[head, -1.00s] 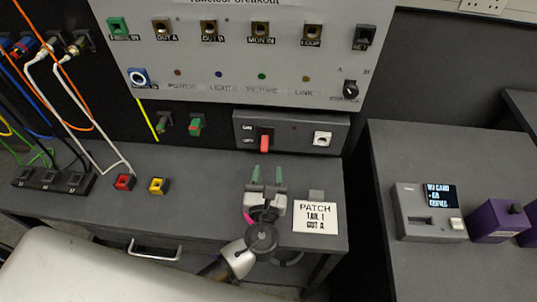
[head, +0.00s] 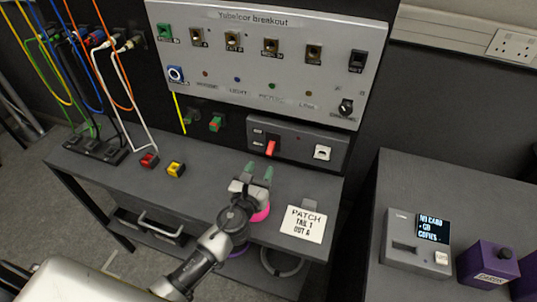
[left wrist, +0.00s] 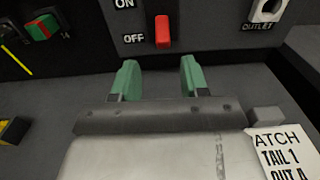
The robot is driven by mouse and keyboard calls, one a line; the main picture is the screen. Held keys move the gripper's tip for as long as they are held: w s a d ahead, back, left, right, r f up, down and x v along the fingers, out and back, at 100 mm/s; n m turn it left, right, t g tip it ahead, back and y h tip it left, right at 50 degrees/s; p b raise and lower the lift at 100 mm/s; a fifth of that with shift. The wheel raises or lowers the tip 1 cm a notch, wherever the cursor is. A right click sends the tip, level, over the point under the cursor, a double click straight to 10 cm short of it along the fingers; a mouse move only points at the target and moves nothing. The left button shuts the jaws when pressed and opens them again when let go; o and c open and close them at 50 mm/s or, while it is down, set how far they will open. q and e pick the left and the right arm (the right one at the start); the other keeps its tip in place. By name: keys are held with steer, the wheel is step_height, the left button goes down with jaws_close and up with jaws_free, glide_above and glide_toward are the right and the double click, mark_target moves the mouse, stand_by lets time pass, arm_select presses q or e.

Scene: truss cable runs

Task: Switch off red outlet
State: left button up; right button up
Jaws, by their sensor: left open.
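The red switch lever (head: 271,148) is on the grey outlet box below the large panel. In the left wrist view the red lever (left wrist: 163,31) points down, beside the OFF label (left wrist: 134,38), with the ON label above. My left gripper (head: 259,171) is open and empty over the bench, just in front of and below the lever. In the left wrist view its green fingertips (left wrist: 158,77) are apart, and the lever shows beyond the gap between them, not touched. My right gripper is not in view.
A white outlet socket (head: 322,152) is on the same box, right of the lever. A PATCH card (head: 303,224) stands right of my gripper. Red (head: 149,160) and yellow (head: 176,169) blocks lie left on the bench. Cables hang at the far left.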

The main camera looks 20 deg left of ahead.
mark_target(269, 156)
arm_select(q)
steer(key=w, duration=0.5)
steer(key=shift+w+d+r, duration=0.1)
steer(key=shift+w+d, duration=0.25)
steer(key=shift+w, duration=0.6)
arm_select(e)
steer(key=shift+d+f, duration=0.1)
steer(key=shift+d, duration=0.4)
arm_select(q)
steer(key=c, duration=0.7)
jaws_close()
steer(key=b, duration=0.3)
steer(key=shift+f+t+b, duration=0.3)
steer(key=shift+f, duration=0.05)
steer(key=shift+r, duration=0.25)
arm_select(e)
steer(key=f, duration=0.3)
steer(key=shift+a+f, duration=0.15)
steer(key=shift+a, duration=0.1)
